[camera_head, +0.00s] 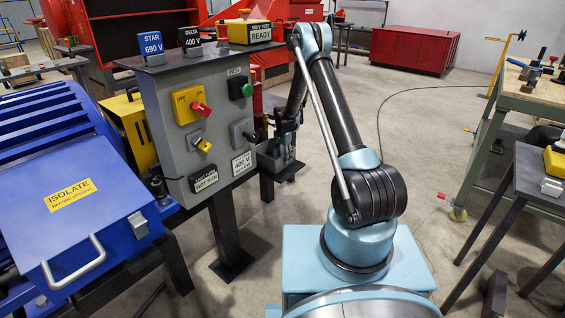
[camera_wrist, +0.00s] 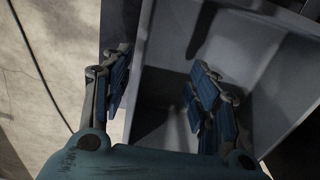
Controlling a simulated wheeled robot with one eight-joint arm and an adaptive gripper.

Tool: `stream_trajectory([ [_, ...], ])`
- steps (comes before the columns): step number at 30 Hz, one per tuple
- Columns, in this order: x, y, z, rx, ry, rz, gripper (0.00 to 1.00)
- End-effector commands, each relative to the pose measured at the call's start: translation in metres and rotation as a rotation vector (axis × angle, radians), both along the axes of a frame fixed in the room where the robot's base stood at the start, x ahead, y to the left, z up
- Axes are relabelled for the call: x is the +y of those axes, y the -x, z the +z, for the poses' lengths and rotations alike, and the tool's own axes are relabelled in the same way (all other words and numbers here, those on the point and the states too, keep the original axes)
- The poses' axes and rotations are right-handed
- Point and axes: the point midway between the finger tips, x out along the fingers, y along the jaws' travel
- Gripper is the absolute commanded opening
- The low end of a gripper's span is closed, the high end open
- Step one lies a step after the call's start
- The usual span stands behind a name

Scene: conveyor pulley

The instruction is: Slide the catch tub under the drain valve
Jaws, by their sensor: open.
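A grey open-topped box (camera_head: 276,169) sits on a dark stand just right of the grey control panel in the head view. I cannot tell for sure whether it is the catch tub. My gripper (camera_head: 287,124) is over this box, pointing down. In the wrist view my gripper (camera_wrist: 160,86) is open, with one blue-padded finger left of the box's near-left wall and the other inside the box (camera_wrist: 262,58). The wall lies between the fingers; I cannot see contact. I cannot make out a drain valve in either view.
The control panel (camera_head: 222,120) with buttons, switches and labels stands close left of my gripper. A blue cabinet marked ISOLATE (camera_head: 90,200) is at the left. A workbench (camera_head: 540,95) and a dark table (camera_head: 540,180) stand at the right. The floor between is open, with a thin cable.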

Motion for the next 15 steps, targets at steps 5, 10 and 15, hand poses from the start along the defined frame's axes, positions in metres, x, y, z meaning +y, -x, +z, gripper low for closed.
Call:
stream_trajectory([
  [5, 0.000, 0.001, 0.032, 0.000, 0.000, 0.000, 0.55],
  [10, 0.001, 0.001, 0.060, 0.000, -0.001, 0.001, 0.55],
  [15, 0.001, 0.000, 0.082, 0.000, -0.001, 0.001, 0.55],
])
